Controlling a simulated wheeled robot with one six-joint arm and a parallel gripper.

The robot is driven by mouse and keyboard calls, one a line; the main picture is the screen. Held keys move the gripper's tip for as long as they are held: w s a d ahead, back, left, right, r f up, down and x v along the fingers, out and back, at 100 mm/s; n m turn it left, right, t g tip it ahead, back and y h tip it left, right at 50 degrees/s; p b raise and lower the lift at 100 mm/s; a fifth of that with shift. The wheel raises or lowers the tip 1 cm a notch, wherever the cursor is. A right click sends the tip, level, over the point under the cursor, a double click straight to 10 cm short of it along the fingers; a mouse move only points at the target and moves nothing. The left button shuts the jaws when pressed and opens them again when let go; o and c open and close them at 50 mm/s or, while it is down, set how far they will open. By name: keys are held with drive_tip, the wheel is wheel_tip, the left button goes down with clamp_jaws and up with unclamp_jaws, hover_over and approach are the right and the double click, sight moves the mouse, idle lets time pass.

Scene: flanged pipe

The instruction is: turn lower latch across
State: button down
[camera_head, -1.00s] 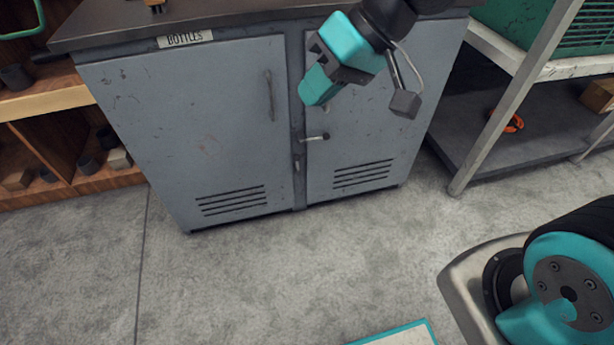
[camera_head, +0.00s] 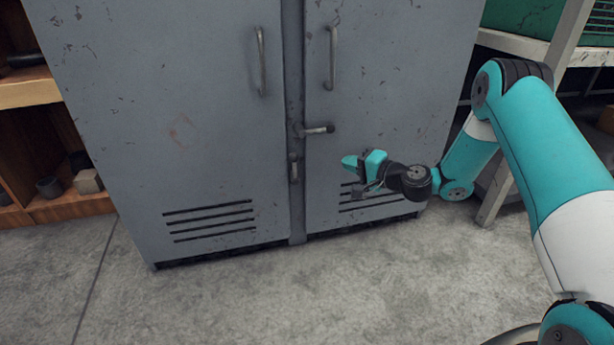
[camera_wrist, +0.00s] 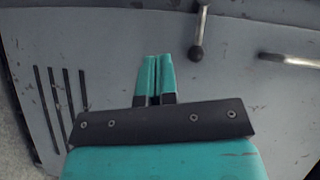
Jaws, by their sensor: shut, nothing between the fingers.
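The lower latch (camera_head: 293,168) is a small metal lever hanging upright on the post between the two grey cabinet doors. The upper latch (camera_head: 316,129) above it lies across, its dark knob over the right door; it also shows in the wrist view (camera_wrist: 202,30). My gripper (camera_head: 346,161) is shut and empty. It is in front of the right door, to the right of the lower latch and apart from it, pointing left. The wrist view shows its closed teal fingers (camera_wrist: 155,65). Only a bit of the lower latch may show at that view's top edge.
The left door (camera_head: 180,110) and right door (camera_head: 400,90) look closed. The left handle (camera_head: 262,60) and right handle (camera_head: 332,58) stand out above the latches. Vent slots (camera_head: 210,220) are below. A shelf rack (camera_head: 540,45) stands at right; the floor in front is clear.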

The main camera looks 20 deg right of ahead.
drive_tip(key=shift+f, duration=0.1)
drive_tip(key=s+a+b+x, duration=0.1)
drive_tip(key=b+x, duration=0.5)
drive_tip(key=x, duration=0.6)
drive_tip(key=shift+a+f, duration=0.35)
drive_tip(key=shift+a, duration=0.5)
drive_tip(key=shift+a, duration=0.1)
drive_tip(key=shift+r, duration=0.1)
